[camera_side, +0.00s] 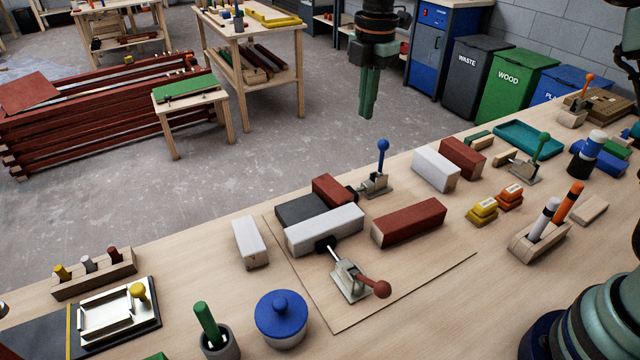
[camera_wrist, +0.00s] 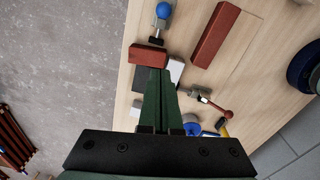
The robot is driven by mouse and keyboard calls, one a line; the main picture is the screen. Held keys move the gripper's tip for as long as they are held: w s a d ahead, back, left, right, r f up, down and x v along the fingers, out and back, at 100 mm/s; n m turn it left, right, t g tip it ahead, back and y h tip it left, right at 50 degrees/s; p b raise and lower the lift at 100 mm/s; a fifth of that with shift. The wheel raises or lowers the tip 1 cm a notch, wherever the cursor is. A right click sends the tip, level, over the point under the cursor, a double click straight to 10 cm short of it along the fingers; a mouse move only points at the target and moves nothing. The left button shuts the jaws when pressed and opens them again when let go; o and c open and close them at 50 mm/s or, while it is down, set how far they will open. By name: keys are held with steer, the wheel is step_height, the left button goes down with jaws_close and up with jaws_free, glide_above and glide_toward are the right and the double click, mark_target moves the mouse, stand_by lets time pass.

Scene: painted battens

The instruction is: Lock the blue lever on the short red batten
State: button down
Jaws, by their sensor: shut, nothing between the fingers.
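The short red batten (camera_side: 329,187) lies at the back of the dark grey block (camera_side: 301,208); it also shows in the wrist view (camera_wrist: 147,56). The blue lever (camera_side: 382,157) stands upright on its metal toggle clamp (camera_side: 376,184), right of the short red batten. The clamp's black pad (camera_side: 353,193) is near the batten's right end; I cannot tell if they touch. The blue knob shows in the wrist view (camera_wrist: 164,10). My gripper (camera_side: 367,112) is shut and empty, pointing down, high above and apart from the blue lever. Its fingers cover part of the wrist view.
A white batten (camera_side: 325,230) lies in front of the grey block, with a red-handled clamp (camera_side: 350,278), its handle low, before it. A long red batten (camera_side: 409,222) lies to the right. White (camera_side: 435,169) and red (camera_side: 462,157) blocks stand behind right of the blue lever.

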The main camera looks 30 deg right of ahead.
mark_target(381, 160)
steer(key=w+d+f, duration=0.1)
steer(key=d+f, duration=0.3)
steer(key=f, duration=0.5)
steer(key=shift+d+f, duration=0.15)
steer(key=shift+d, duration=0.1)
steer(key=shift+d, duration=0.25)
